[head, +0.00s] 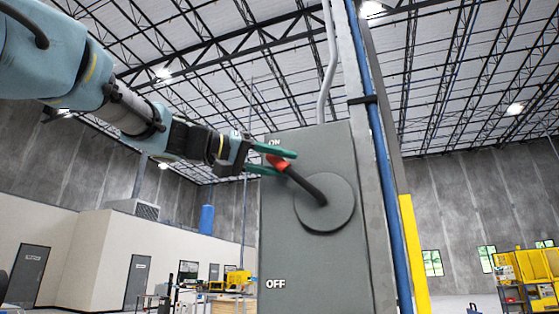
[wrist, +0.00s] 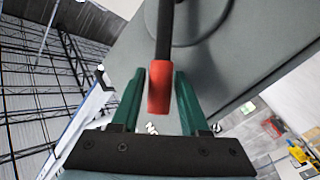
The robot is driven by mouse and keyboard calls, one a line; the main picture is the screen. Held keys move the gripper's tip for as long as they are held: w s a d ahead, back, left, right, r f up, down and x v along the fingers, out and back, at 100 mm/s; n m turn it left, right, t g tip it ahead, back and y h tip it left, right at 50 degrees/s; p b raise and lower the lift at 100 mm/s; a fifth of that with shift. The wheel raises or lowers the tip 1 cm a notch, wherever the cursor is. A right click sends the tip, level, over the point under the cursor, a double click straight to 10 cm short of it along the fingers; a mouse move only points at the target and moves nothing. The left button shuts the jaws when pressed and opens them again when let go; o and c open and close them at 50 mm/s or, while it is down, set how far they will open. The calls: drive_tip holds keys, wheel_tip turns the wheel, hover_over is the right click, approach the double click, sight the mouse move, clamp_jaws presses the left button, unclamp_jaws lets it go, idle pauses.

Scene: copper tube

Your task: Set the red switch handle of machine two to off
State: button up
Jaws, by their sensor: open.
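The switch handle's red grip (head: 277,162) ends a dark lever (head: 305,186) that runs up and left from a round grey disc (head: 325,204) on the grey switch box (head: 285,240). The grip lies near the ON label (head: 274,142); the OFF label (head: 275,284) is lower on the box. My gripper (head: 275,162) reaches in from the upper left, with its green fingers on either side of the grip. In the wrist view the red grip (wrist: 159,88) lies between the open fingers (wrist: 158,85), with a visible gap to the right finger.
A grey conduit (head: 327,70) rises from the box top. A blue pipe (head: 380,150) and a yellow post (head: 414,250) stand right of the box. Yellow equipment (head: 530,270) is far off at the right. The space left of the box front is open.

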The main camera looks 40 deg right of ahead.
clamp_jaws()
idle(1.4)
